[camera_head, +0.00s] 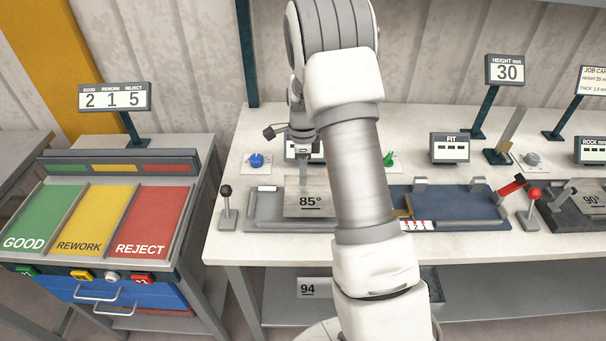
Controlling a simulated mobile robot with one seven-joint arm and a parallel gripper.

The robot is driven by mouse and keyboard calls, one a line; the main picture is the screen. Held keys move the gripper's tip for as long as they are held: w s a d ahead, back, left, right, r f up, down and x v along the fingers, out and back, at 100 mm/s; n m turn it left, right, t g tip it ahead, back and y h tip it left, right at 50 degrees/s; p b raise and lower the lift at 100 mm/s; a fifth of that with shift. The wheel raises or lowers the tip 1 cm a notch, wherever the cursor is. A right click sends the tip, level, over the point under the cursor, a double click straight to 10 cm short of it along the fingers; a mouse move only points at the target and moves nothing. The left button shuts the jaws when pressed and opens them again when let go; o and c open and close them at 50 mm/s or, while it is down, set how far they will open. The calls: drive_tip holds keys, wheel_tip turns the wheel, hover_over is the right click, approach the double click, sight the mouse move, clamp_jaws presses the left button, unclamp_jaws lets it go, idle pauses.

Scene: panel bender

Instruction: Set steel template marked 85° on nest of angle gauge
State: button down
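The steel template marked 85° (310,203) is a light grey plate at the left end of a grey bench fixture (265,225). Its marked face is toward me. My gripper (303,178) points down from above, with its fingers at the plate's upper edge. The fingers are small and seen nearly edge-on, so whether they grip the plate is unclear. Whether the plate rests on the fixture or is held just above it is also unclear. My arm hides the middle of the fixture. I cannot tell which part is the angle gauge's nest.
A black-knobbed lever (226,205) stands left of the fixture and a red-knobbed lever (533,207) to the right. A blue plate (450,203) lies right of my arm. A 90° piece (592,199) sits at far right. A sorting stand (103,222) is at left.

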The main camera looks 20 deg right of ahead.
drive_tip(key=shift+f+b, duration=0.6)
drive_tip(key=shift+f, duration=0.4)
drive_tip(key=c, duration=1)
unclamp_jaws()
wheel_tip(320, 180, up, 17)
drive_tip(key=w, duration=0.1)
drive_tip(key=shift+w+d+r, duration=0.2)
drive_tip(key=shift+d, duration=0.1)
